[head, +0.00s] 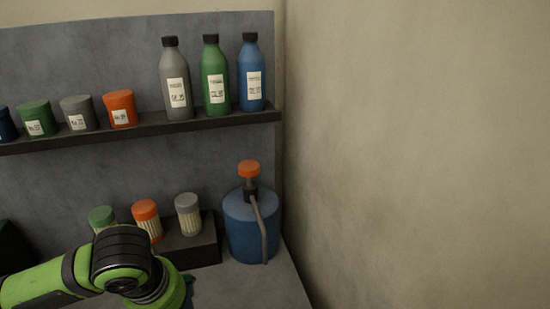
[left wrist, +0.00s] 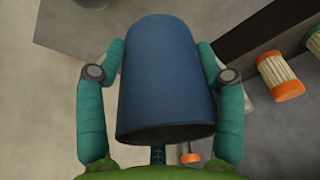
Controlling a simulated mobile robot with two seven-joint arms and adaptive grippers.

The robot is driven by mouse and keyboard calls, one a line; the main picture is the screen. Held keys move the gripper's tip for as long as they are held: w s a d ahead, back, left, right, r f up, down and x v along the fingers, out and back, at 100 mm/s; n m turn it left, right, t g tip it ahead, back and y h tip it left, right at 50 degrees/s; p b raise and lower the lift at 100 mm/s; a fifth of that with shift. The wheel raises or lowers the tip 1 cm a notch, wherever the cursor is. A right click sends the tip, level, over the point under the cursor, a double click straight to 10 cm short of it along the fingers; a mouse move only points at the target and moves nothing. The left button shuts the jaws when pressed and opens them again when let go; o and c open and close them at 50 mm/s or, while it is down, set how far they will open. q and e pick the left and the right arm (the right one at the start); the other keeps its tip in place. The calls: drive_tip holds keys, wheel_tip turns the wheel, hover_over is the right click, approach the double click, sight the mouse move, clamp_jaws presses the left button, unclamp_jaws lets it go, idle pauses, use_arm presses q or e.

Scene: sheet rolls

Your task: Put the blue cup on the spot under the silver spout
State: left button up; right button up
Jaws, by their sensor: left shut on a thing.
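The blue cup (left wrist: 168,90) fills the middle of the left wrist view, its dark rim side toward the camera. My left gripper (left wrist: 160,55) is shut on it, one teal finger on each side. In the head view my green left arm comes in from the left, and its wrist hides the cup and most of the gripper. A grey spout (head: 262,226) hangs from the pump of a blue canister (head: 237,228) with an orange knob (head: 248,169). I cannot make out a marked spot under it. My right gripper is not in view.
A dark low stand (head: 200,246) left of the canister bears several ribbed jars, among them an orange-lidded one (head: 146,210). A shelf (head: 150,130) above holds bottles and small tubs. The wall (head: 420,150) bounds the right. Counter (head: 268,290) in front of the canister is clear.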

use_arm(q)
drive_tip(key=shift+s+r+n, duration=0.1)
drive_tip(key=shift+n, duration=0.2)
drive_tip(key=shift+a, duration=0.1)
drive_tip(key=shift+m+h, duration=0.3)
drive_tip(key=shift+m, duration=0.5)
drive_tip(key=x, duration=0.5)
drive_tip(key=s+x, duration=0.1)
drive_tip(key=x, duration=0.5)
drive_tip(key=s+a+x, duration=0.1)
drive_tip(key=x, duration=0.4)
drive_tip(key=shift+w+a+f+b, duration=0.1)
drive_tip(key=shift+f+b, duration=0.3)
drive_tip(key=shift+f, duration=2.25)
drive_tip(key=o, duration=1.4)
drive_tip(key=shift+f, duration=0.1)
